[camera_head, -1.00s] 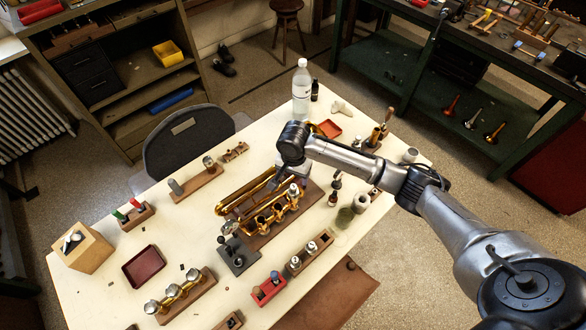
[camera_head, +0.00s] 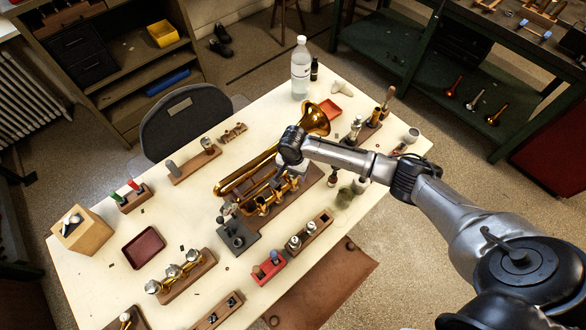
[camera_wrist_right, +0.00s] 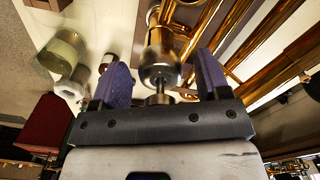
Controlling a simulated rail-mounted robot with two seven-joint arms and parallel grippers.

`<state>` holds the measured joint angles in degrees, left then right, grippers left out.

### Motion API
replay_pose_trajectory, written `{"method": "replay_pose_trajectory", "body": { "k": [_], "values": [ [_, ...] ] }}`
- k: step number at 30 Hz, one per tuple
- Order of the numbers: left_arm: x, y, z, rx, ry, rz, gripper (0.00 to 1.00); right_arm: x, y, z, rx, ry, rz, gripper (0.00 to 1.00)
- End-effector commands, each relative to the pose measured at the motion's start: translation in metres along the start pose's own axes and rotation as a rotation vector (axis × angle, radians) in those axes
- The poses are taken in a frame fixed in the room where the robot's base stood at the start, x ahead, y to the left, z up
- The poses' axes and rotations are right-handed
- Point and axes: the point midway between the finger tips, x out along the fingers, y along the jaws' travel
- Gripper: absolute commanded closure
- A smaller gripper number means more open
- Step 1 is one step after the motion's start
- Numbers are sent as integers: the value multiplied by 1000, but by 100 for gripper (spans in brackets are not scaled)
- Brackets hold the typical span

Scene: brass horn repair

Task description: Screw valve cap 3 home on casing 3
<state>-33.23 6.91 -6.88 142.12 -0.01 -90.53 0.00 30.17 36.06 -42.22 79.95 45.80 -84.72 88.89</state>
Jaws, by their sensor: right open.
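The brass horn (camera_head: 235,181) lies on a brown board on the bench, with its bell (camera_head: 318,117) toward the back right. A row of upright brass valve casings (camera_head: 264,203) runs along its near side. My right gripper (camera_wrist_right: 163,80) is open at the right end of this row. In the right wrist view a silver valve cap with a stem (camera_wrist_right: 160,62) stands between its two purple finger pads, with a gap on each side. Brass tubes (camera_wrist_right: 245,35) run close by on the right. In the head view my wrist hides this casing and the cap. My left gripper is out of view.
A grey fixture (camera_head: 238,240) and a wooden block with silver parts (camera_head: 320,226) stand near the horn. A glass jar (camera_head: 345,197) is to its right; it also shows in the right wrist view (camera_wrist_right: 62,52). A water bottle (camera_head: 301,68) stands behind. The front-left bench has gaps.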

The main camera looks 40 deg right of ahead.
Motion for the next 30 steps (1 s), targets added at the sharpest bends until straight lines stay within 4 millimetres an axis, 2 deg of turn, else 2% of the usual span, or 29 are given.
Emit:
{"method": "replay_pose_trajectory", "body": {
  "k": [5, 20, 21, 30],
  "values": [
    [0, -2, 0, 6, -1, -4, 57, 0, 0, 0, 0, 0, 0, 31],
    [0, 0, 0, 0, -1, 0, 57, 0, 0, 0, 0, 0, 0, 79],
    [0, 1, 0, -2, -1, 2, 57, 0, 0, 0, 0, 0, 0, 60],
    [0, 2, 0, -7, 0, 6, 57, 0, 0, 0, 0, 0, 0, 88]
  ]
}}
